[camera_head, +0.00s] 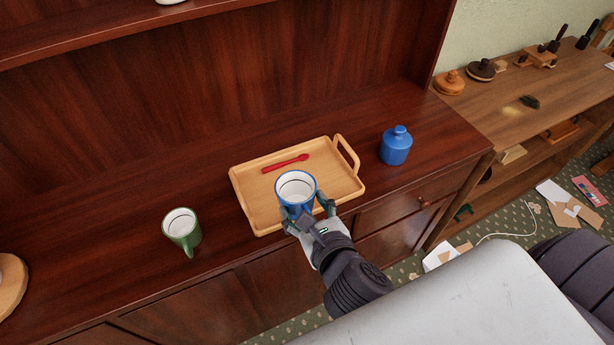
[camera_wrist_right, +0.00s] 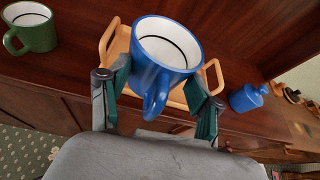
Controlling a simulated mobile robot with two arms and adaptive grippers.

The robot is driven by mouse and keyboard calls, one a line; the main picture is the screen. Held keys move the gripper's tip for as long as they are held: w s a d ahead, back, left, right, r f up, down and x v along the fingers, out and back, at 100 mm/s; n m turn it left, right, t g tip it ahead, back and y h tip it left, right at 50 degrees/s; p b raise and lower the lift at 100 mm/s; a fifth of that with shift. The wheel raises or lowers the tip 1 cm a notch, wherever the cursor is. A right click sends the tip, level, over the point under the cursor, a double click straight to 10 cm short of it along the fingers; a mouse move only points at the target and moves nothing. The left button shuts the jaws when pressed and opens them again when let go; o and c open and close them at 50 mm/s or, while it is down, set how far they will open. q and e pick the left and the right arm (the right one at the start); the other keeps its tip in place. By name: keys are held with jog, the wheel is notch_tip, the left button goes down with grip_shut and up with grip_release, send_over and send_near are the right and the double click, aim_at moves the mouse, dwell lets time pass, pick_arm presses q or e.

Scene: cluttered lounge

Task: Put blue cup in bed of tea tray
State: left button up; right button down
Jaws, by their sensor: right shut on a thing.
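The blue cup (camera_head: 296,189) has a white inside and is upright. My right gripper (camera_head: 308,212) is shut on it, with a finger on either side of the cup's handle side in the wrist view (camera_wrist_right: 160,90). The cup (camera_wrist_right: 163,62) is over the front middle part of the wooden tea tray (camera_head: 345,182); I cannot tell whether it touches the tray bed. The tray also shows behind the cup in the wrist view (camera_wrist_right: 113,52). My left gripper is not in view.
A green mug (camera_head: 182,229) stands left of the tray on the dark wooden sideboard (camera_head: 130,205). A blue lidded jar (camera_head: 396,146) stands right of the tray. A round wooden item (camera_head: 10,285) is at the far left. The sideboard's back panel rises behind the tray.

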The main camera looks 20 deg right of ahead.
jog(key=w+a+f, duration=0.1)
jog(key=w+f, duration=0.1)
jog(key=w, duration=0.1)
jog(key=w+a+f+p, duration=0.1)
jog(key=w+f, duration=0.1)
jog(key=w, duration=0.2)
jog(key=w+a+f, duration=0.1)
jog(key=w+f, duration=0.1)
jog(key=w, duration=0.2)
jog(key=shift+a+f+p, duration=0.1)
jog(key=shift+f+p, duration=0.2)
jog(key=shift+f, duration=0.1)
notch_tip(320, 180, down, 4)
jog(key=shift+r, duration=0.1)
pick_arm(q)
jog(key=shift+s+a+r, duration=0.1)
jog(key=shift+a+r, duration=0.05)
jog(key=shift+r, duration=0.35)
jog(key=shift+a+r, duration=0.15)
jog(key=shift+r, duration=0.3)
pick_arm(e)
jog(key=shift+s+f, duration=0.1)
jog(key=shift+f, duration=0.1)
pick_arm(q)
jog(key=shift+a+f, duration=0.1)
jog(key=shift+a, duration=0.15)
pick_arm(e)
jog(key=shift+c, duration=1.1)
grip_release()
